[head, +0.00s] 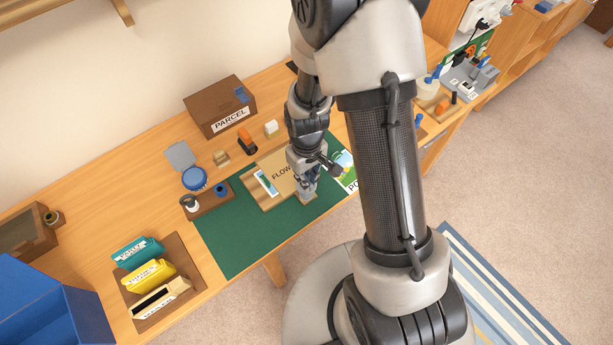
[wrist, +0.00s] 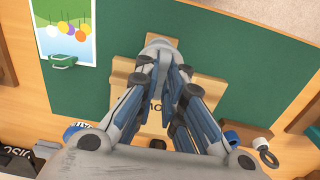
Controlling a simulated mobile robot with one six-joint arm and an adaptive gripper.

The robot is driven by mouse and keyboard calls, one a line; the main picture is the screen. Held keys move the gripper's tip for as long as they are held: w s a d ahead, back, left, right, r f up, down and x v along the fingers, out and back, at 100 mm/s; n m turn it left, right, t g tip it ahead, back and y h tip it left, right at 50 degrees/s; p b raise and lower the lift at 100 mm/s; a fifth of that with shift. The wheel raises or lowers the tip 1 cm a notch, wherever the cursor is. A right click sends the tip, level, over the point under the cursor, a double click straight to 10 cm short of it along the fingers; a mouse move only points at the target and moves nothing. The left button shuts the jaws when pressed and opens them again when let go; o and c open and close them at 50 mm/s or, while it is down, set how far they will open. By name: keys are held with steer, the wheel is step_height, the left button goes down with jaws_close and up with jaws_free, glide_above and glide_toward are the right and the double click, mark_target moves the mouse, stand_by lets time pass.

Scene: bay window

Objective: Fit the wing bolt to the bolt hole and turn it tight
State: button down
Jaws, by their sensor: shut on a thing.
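The wooden flower press board (head: 270,203), lettered "FLOW", lies on the green mat (head: 235,240). It also shows under my fingers in the wrist view (wrist: 206,92), with a wooden tab (wrist: 163,39) at its edge. My gripper (head: 306,188) points down over the board's right front part. In the wrist view its fingers (wrist: 158,56) converge at this tab, shut on the wing bolt. I cannot tell whether the bolt sits in the hole.
A balloon poster (wrist: 66,30) with a green clip lies beside the board. A tray with several packets (head: 150,273) is at left. The mat's front left is clear.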

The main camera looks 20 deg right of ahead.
steer(key=shift+f+b, duration=1.4)
steer(key=shift+f, duration=0.3)
stand_by(0.3)
steer(key=c, duration=1.6)
jaws_free()
steer(key=shift+r, duration=0.1)
step_height(320, 180, up, 12)
